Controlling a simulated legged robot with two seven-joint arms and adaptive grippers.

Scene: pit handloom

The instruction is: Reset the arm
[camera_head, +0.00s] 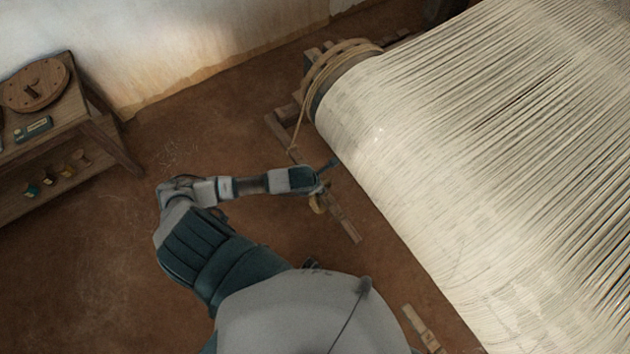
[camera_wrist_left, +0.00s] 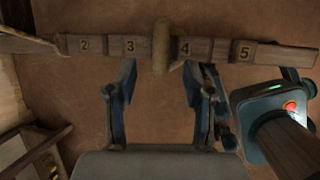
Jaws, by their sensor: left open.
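My left arm reaches from the bottom middle of the head view, bends at the left and points right. Its gripper (camera_head: 325,177) is beside the cloth roll, over a wooden bar (camera_head: 343,218). In the left wrist view, the gripper (camera_wrist_left: 158,68) is open, its two fingers apart with nothing between them. The bar, marked 2 to 5 (camera_wrist_left: 215,48), crosses beyond the fingertips. My right gripper is in neither view.
The loom's warp roll (camera_head: 400,150) fills the right side, with a rope (camera_head: 335,65) around its end. A wooden bench (camera_head: 100,130) with a round disc (camera_head: 35,85) stands at the left. The earthen floor (camera_head: 100,250) between is mostly clear.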

